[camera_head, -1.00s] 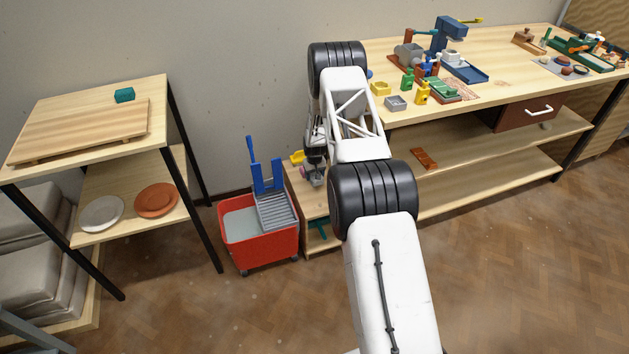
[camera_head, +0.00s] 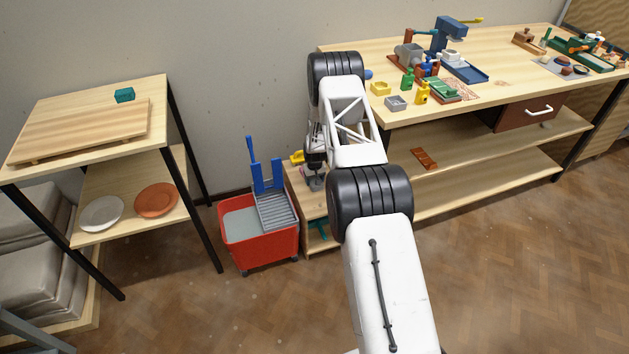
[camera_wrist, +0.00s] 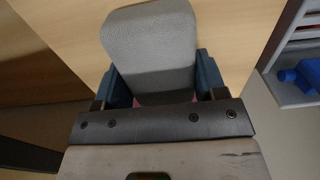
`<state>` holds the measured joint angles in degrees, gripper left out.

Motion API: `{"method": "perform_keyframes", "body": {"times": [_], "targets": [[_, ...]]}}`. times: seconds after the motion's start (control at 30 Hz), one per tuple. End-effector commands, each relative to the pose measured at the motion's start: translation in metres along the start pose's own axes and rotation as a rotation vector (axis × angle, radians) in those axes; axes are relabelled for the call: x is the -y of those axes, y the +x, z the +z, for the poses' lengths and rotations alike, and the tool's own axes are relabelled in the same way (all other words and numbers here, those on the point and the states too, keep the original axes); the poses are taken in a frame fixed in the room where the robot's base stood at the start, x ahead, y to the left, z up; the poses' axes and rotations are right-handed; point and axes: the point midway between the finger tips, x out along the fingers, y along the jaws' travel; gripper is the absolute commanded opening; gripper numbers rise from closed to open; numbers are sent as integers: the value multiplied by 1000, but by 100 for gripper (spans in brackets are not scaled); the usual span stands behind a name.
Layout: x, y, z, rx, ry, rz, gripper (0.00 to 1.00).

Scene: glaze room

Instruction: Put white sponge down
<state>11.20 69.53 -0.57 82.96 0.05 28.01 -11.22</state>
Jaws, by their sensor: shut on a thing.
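The white sponge (camera_wrist: 152,40), pale grey in this light, is between the two blue fingers of my gripper (camera_wrist: 165,85) in the wrist view. The gripper is shut on it. Behind the sponge, a wooden surface fills much of the wrist view; I cannot tell whether the sponge touches it. A bit of pink shows between the fingers below the sponge. In the head view my gripper (camera_head: 315,182) is over the small wooden stand (camera_head: 309,206), and the sponge cannot be made out there.
A red mop bucket (camera_head: 262,246) with a grey wringer (camera_head: 276,211) and blue handle stands left of the small stand. A yellow object (camera_head: 297,157) is beside my gripper. The long workbench (camera_head: 500,92) with several items is to the right, and a shelf table (camera_head: 78,132) left.

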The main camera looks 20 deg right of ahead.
Motion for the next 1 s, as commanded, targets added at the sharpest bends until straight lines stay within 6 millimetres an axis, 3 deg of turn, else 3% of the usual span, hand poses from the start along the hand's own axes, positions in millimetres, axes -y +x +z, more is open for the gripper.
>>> {"method": "perform_keyframes", "body": {"times": [0.3,0.33,0.47,1.0], "targets": [[0,3,0,0,0,0,30],[0,3,0,0,0,0,69],[0,3,0,0,0,0,89],[0,-5,0,-1,0,0,90]]}}
